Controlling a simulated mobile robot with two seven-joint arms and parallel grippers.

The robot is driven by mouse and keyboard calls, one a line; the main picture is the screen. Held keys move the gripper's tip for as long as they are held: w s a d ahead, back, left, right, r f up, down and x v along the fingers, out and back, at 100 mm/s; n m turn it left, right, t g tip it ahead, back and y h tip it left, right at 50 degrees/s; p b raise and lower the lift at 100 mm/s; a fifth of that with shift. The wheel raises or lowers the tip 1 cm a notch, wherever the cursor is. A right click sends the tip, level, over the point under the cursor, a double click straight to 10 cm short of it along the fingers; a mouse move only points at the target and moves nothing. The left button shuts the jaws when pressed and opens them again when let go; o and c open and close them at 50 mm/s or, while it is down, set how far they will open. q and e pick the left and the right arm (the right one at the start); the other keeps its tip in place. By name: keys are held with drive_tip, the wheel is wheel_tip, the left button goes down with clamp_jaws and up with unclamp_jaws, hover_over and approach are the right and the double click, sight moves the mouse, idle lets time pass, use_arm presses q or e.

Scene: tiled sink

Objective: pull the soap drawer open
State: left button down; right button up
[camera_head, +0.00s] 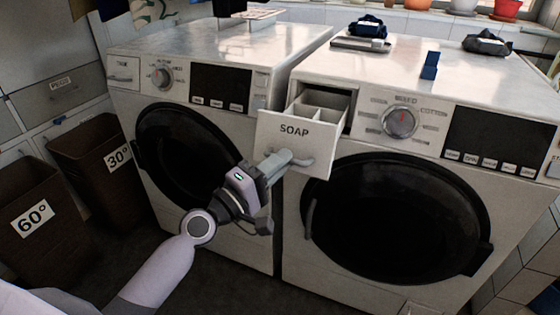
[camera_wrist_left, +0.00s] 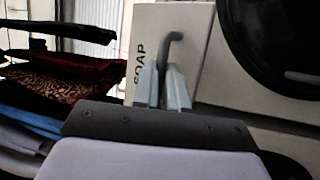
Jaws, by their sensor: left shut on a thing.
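The soap drawer (camera_head: 294,133), a white front marked SOAP, stands pulled out of the right-hand washing machine (camera_head: 418,178). Its divided inside shows from above. A grey hooked handle (camera_head: 303,161) sticks out from the lower part of its front. My left gripper (camera_head: 284,162) is shut on this handle. In the left wrist view the two fingertips (camera_wrist_left: 162,88) close around the handle (camera_wrist_left: 172,42), with the drawer front (camera_wrist_left: 150,30) behind. My right gripper is in neither view.
A second washing machine (camera_head: 195,115) stands to the left. Two brown baskets marked 60° (camera_head: 36,220) and 30° (camera_head: 95,155) stand on the floor at left. Folded clothes (camera_wrist_left: 55,90) show in the wrist view.

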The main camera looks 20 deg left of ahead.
use_arm(q)
drive_tip(key=c, duration=1.2)
unclamp_jaws()
drive_tip(key=shift+o, duration=0.2)
drive_tip(key=b+v, duration=0.2)
drive_tip(key=v, duration=0.5)
